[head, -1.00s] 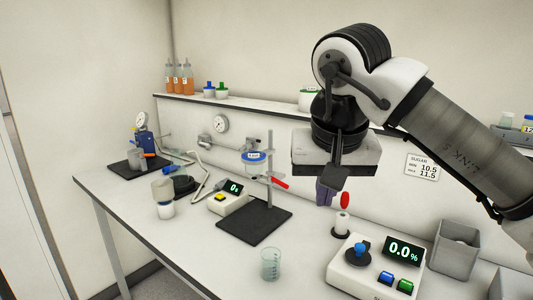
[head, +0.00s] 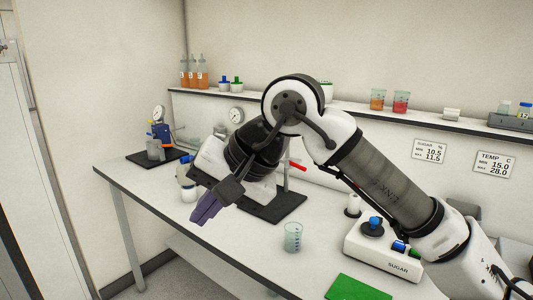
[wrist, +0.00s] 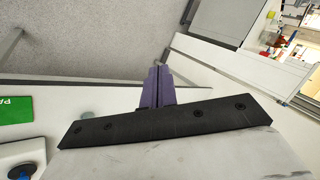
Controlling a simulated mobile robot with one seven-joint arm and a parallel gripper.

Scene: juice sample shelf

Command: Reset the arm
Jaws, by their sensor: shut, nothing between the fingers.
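My gripper (head: 207,209) has purple fingers and hangs over the front part of the bench, left of the glass beaker, pointing down and left in the head view. The fingers are together and empty. In the wrist view the gripper (wrist: 158,86) points toward the bench's front edge and the grey floor beyond. My arm comes in from the lower right and hides part of the stand and the devices behind it.
A glass beaker (head: 293,237) stands on the white bench (head: 235,245). The sugar meter (head: 384,248) and a green mat (head: 357,288) are to the right. A wall shelf (head: 350,112) holds bottles and two beakers of juice. Floor is free in front.

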